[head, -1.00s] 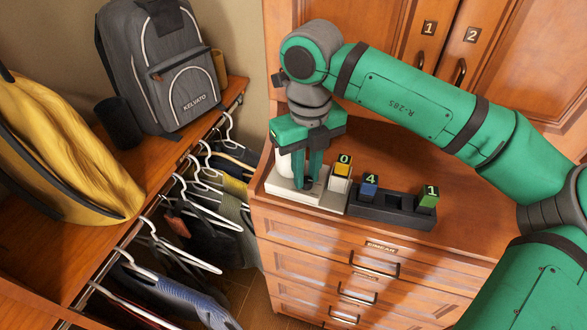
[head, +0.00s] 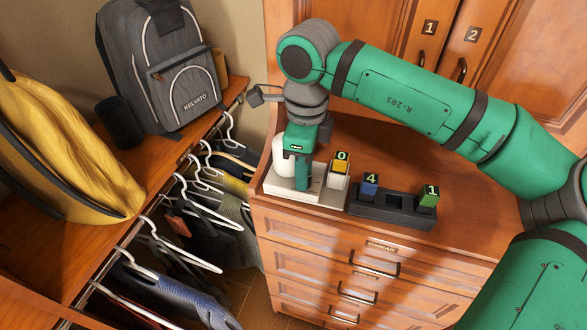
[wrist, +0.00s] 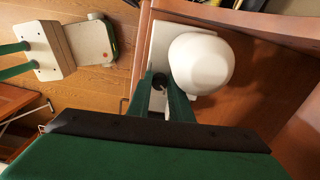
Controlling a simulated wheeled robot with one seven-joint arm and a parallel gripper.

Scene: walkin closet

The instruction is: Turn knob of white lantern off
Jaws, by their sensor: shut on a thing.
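The white lantern stands on the left end of the dresser top. In the head view its rounded white body (head: 283,155) is partly behind my gripper, above a flat pale base (head: 285,188). In the wrist view its white dome (wrist: 201,62) is just right of my fingers. A small dark knob (wrist: 159,80) sits on the base beside the dome. My gripper (head: 303,187) points down over the base, and its fingertips (wrist: 163,88) are shut around the knob. The fingers hide part of the knob.
Right of the lantern are a white holder with a yellow block marked 0 (head: 341,163) and a black tray (head: 392,212) with blocks marked 4 and 1. The dresser top (head: 470,220) is clear further right. Hanging clothes and a grey backpack (head: 165,65) are at left.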

